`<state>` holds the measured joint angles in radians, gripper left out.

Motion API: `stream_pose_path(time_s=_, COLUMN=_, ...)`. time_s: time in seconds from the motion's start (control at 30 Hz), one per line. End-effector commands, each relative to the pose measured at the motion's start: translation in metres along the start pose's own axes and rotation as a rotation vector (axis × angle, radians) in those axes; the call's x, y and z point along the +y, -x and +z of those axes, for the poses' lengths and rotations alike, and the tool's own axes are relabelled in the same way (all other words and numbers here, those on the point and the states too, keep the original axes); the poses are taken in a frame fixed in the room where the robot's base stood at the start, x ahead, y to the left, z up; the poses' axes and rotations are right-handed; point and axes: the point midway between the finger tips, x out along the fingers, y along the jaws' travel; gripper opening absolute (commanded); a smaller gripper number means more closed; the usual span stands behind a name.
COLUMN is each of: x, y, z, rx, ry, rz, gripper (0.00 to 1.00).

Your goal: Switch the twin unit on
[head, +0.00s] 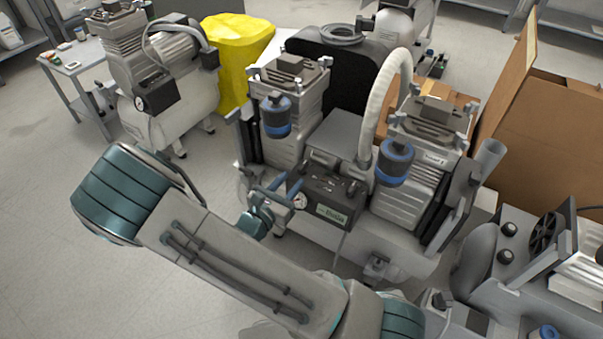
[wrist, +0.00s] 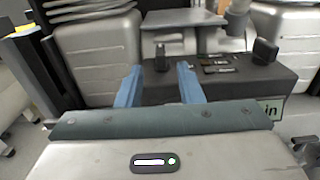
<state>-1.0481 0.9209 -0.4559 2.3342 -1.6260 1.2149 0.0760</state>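The twin unit (head: 318,150) is the compressor with two pump heads in the middle of the head view. Its dark control box (head: 330,196) sits low between the heads, with a round gauge and a green-white label. The box also shows in the wrist view (wrist: 228,82), with a black upright knob (wrist: 162,57) on its left and a larger black knob (wrist: 265,51) on its right. My gripper (head: 279,189) is open at the left end of the box. In the wrist view its blue fingers (wrist: 159,70) are apart, with the left knob between and beyond their tips; contact cannot be told.
A single compressor (head: 165,90) stands at the back left beside a yellow-covered object (head: 235,50). A cardboard box (head: 545,135) stands at the right. Another machine (head: 520,260) is at the lower right. A white hose (head: 385,95) arches over the twin unit. Floor at the left is clear.

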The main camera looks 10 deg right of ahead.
Motion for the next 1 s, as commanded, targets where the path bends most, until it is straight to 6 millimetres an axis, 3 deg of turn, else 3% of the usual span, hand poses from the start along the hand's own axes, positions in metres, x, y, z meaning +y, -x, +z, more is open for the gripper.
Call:
stream_pose_path(time_s=0.1, x=-0.001, y=-0.024, z=-0.003, rx=-0.001, ry=-0.001, rz=-0.005, gripper=0.34)
stream_pose_path(time_s=0.3, x=-0.001, y=-0.048, z=-0.002, rx=0.001, ry=-0.001, rz=-0.004, gripper=0.34)
stream_pose_path(time_s=0.67, x=-0.002, y=-0.054, z=0.000, rx=0.000, ry=0.000, rz=-0.004, gripper=0.34)
stream_pose_path(time_s=0.7, x=-0.002, y=-0.054, z=0.000, rx=0.000, ry=0.000, rz=-0.004, gripper=0.31)
stream_pose_path(time_s=0.8, x=-0.002, y=-0.054, z=0.000, rx=0.000, ry=0.000, rz=-0.004, gripper=0.03)
stream_pose_path(time_s=1.0, x=-0.004, y=-0.057, z=0.000, rx=0.000, ry=0.000, rz=-0.008, gripper=0.00)
